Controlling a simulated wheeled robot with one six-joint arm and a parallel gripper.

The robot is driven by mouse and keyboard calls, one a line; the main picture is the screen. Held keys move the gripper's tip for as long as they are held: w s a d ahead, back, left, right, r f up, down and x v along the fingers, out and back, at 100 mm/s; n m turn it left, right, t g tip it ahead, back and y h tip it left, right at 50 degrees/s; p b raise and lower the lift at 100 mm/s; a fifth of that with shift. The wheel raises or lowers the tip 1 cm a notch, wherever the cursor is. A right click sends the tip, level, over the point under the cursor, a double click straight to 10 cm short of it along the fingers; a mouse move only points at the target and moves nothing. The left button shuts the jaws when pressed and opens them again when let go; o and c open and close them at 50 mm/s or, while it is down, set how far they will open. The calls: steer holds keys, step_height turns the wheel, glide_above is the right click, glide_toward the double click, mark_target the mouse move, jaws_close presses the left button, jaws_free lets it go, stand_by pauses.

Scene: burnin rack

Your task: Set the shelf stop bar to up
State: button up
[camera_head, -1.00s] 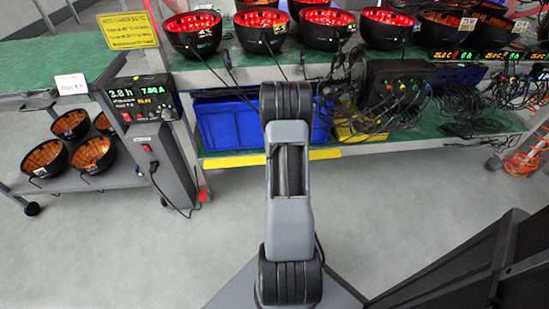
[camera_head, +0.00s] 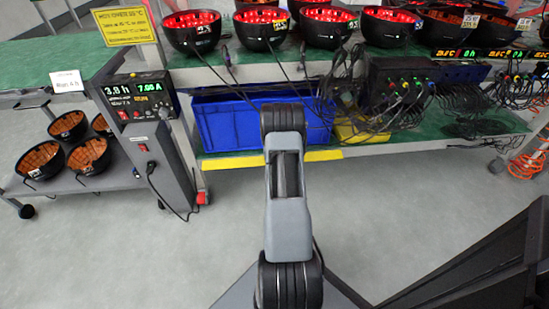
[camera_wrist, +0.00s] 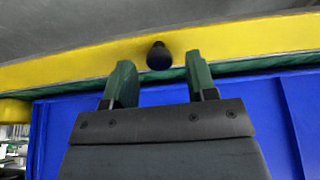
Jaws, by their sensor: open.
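The yellow stop bar (camera_wrist: 220,45) runs across the upper part of the wrist view, with a black knob (camera_wrist: 159,56) on it. In the head view the yellow bar (camera_head: 232,163) lies along the front edge of the lower shelf, partly hidden behind my arm. My gripper (camera_wrist: 160,80) is open and empty, with its two green fingers apart. The knob appears just beyond the fingertips, between them in the picture; I cannot tell the exact gap. My gripper is hidden behind my arm in the head view.
A blue bin (camera_head: 225,125) sits on the lower shelf behind the bar. Cables and a black power box (camera_head: 400,80) are to the right. A grey console (camera_head: 160,160) stands left, with a cable on the floor. Open floor lies in front.

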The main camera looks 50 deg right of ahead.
steer(key=shift+c, duration=0.2)
steer(key=c, duration=0.9)
stand_by(0.6)
steer(key=o, duration=0.9)
steer(key=shift+o, duration=0.2)
steer(key=shift+r, duration=0.15)
steer(key=p+v, duration=0.4)
steer(key=v, duration=0.9)
steer(key=shift+s+r, duration=0.2)
steer(key=shift+a, duration=0.15)
